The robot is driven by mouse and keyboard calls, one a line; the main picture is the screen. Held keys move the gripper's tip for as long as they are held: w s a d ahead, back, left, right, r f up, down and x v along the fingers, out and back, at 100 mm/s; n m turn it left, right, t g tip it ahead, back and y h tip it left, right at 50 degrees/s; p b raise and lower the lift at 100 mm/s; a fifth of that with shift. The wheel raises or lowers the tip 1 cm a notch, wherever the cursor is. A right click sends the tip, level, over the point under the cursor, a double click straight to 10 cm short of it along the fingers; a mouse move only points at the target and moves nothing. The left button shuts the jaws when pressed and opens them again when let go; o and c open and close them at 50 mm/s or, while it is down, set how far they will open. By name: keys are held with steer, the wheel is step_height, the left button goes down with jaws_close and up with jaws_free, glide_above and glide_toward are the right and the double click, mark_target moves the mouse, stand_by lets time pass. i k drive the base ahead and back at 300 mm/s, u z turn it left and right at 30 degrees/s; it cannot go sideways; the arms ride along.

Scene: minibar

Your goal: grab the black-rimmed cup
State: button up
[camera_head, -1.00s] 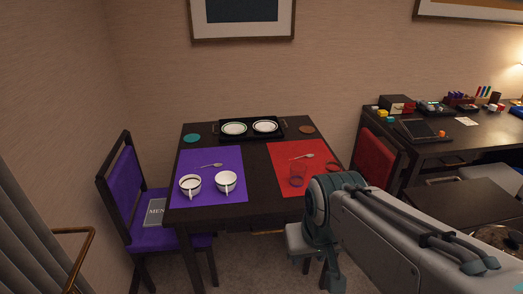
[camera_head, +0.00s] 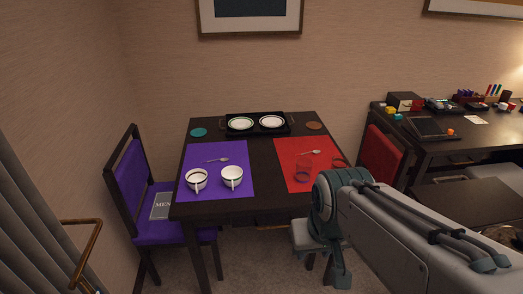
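Two white cups stand upright side by side on the purple placemat (camera_head: 232,154) at the left of the dark table. The left cup (camera_head: 196,184) shows a dark line around its rim and its handle faces me. The right cup (camera_head: 232,180) looks whiter, with a thin dark rim edge; at this size I cannot tell the rims apart surely. My arm reaches in from the lower right, and its end (camera_head: 340,272) hangs down in front of the table's right side, well away from both cups. Its fingers are not clear, and nothing is seen held.
A red placemat (camera_head: 290,152) with clear glasses lies at right, near my arm. A black tray (camera_head: 256,132) with two plates sits at the back. Chairs flank the table: a purple chair (camera_head: 128,176) with a menu at left, a red chair (camera_head: 382,152) at right. A desk (camera_head: 455,150) stands further right.

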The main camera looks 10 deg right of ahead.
mark_target(197, 179)
steer(key=u, duration=0.2)
steer(key=i, duration=0.5)
steer(key=u, duration=0.8)
steer(key=i, duration=1.05)
steer(key=u, duration=0.15)
